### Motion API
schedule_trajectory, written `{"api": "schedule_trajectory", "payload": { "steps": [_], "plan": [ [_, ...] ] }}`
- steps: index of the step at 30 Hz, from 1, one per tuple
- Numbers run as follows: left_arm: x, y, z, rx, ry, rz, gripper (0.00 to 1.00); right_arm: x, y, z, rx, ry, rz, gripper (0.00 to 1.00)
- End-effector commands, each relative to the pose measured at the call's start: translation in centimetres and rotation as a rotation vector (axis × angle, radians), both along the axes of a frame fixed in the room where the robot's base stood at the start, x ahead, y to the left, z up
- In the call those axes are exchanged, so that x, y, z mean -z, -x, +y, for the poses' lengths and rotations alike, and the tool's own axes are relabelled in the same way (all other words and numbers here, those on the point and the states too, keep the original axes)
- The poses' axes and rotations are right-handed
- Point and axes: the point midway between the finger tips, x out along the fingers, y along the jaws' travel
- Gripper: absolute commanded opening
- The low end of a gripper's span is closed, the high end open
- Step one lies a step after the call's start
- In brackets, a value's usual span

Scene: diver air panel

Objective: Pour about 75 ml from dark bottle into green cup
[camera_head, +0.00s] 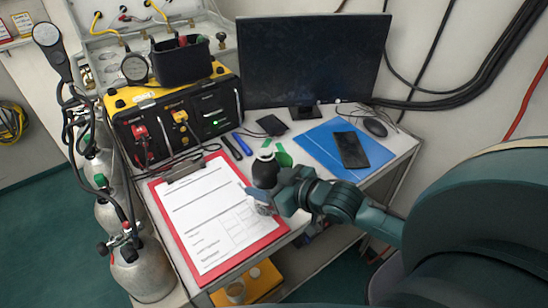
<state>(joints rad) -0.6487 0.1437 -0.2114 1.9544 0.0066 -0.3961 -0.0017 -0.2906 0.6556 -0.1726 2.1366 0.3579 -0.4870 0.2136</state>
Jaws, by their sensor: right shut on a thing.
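The dark bottle (265,170) is black with a pale top. It stands roughly upright at the front middle of the table, beside the clipboard. My right gripper (262,194) reaches in from the right and is shut on the bottle's lower part, hiding its base. I cannot tell whether the bottle touches the table. A green object (283,156) shows just behind and right of the bottle; it may be the green cup, but its shape is partly hidden. My left gripper is not in view.
A red clipboard (262,239) with paper lies left of the gripper. Behind are pens (236,146), a yellow-black air panel (180,115) and a monitor (312,60). A blue folder (318,150) with a phone (351,150) lies right. Gas cylinders (145,272) stand left.

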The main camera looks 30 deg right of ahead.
Motion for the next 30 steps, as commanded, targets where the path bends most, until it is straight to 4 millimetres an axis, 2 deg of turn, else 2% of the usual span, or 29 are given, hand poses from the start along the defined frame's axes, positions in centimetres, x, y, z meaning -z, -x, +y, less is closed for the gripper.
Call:
{"api": "schedule_trajectory", "payload": {
  "steps": [16, 30],
  "plan": [
    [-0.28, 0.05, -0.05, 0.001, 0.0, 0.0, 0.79, -0.52, -0.08, 0.01, 0.0, -0.046, 0.034, 0.18],
    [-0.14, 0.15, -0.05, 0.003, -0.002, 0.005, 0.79, -0.85, -0.07, -0.04, 0.002, -0.253, 0.222, 0.18]
  ]
}}
